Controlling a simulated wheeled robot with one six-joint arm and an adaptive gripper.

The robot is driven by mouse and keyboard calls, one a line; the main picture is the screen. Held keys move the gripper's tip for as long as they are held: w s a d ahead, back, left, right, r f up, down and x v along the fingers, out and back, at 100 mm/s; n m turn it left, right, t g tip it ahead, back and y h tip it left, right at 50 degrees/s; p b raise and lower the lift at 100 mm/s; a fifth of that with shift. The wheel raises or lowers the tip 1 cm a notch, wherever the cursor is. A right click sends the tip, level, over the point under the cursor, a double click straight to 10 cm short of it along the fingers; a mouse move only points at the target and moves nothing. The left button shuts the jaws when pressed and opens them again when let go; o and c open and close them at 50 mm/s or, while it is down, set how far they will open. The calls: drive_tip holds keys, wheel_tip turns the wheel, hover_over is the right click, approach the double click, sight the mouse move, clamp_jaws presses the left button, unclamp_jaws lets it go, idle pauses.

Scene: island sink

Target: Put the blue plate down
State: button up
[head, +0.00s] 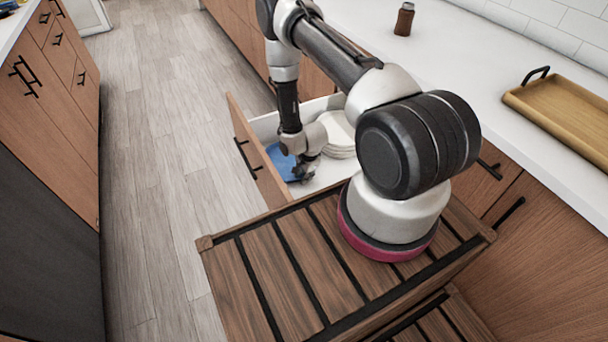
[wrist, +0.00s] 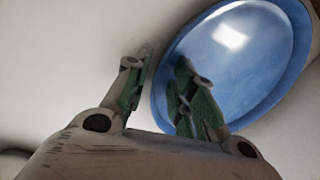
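The blue plate (wrist: 238,55) is round and glossy, at the upper right of the wrist view. In the head view the blue plate (head: 284,163) sits inside the open drawer (head: 262,170), at its left end, partly hidden by my gripper. My gripper (head: 303,172) reaches down into the drawer at the plate's right side. In the wrist view my gripper (wrist: 166,70) has its fingers apart. The left finger is outside the rim, with a small gap to it. The right finger overlaps the plate, with its reflection in the glaze.
A stack of white plates (head: 340,133) stands in the drawer just right of my gripper. The white counter (head: 450,75) above carries a small brown bottle (head: 404,19) and a wooden tray (head: 565,110). The wood floor (head: 160,130) left of the drawer is clear.

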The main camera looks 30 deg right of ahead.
wheel_tip(320, 180, up, 42)
drive_tip(key=d+n+t, duration=0.1)
drive_tip(key=n, duration=0.6)
drive_tip(key=s+r+n, duration=0.5)
drive_tip(key=s+r, duration=0.7)
drive_tip(key=r, duration=0.4)
drive_tip(key=s+r+n, duration=0.4)
drive_tip(key=s+r, duration=0.2)
drive_tip(key=s, duration=0.6)
drive_tip(key=shift+s+a+t, duration=0.2)
drive_tip(key=shift+s+t, duration=0.2)
